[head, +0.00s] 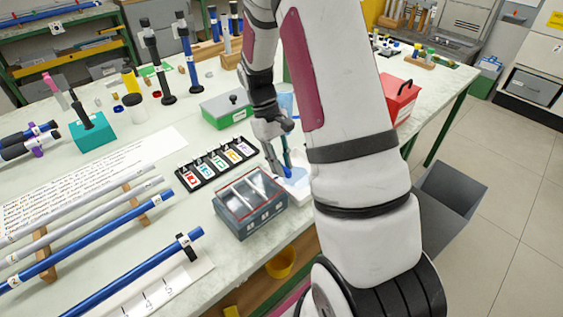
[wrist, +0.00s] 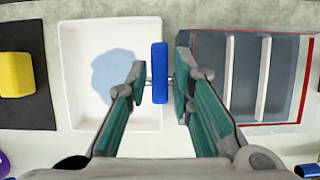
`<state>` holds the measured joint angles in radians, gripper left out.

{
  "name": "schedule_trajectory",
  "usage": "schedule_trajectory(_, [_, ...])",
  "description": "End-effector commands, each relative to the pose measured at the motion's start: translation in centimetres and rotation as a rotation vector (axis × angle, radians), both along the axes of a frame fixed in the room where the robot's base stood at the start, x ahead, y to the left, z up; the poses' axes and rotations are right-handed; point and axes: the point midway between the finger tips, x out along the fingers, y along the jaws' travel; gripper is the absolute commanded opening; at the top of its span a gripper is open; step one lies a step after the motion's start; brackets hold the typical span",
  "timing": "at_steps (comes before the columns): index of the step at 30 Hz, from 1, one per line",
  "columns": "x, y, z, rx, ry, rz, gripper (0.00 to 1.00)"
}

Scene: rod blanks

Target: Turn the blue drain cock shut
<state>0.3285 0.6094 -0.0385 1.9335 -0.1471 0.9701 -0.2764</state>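The blue drain cock handle (wrist: 160,72) shows as an upright blue bar in the wrist view, at the right edge of a white tray (wrist: 75,40) holding a light blue patch. My gripper (wrist: 161,88) has its two fingertips on either side of the bar, with a narrow gap visible on each side. In the head view my gripper (head: 278,160) points down over the white tray (head: 302,186), with a bit of blue at its tips. The cock's body and outlet are hidden, so I cannot tell how far it is turned.
A grey box with a clear, red-edged lid (head: 250,205) stands close beside the tray. A black rack of numbered cards (head: 216,163), a green box (head: 226,109) and a red box (head: 401,98) are nearby. Blue and grey rods (head: 95,238) lie at the left.

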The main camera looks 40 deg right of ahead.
Motion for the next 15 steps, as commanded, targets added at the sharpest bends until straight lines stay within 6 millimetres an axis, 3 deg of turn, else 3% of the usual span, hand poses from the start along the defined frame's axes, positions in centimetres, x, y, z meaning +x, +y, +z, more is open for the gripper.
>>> schedule_trajectory(5, [0.6, 0.0, 1.3, -0.001, -0.003, 0.0, 0.22])
schedule_trajectory(15, [3.2, 0.0, 7.4, -0.001, -0.004, 0.002, 0.22])
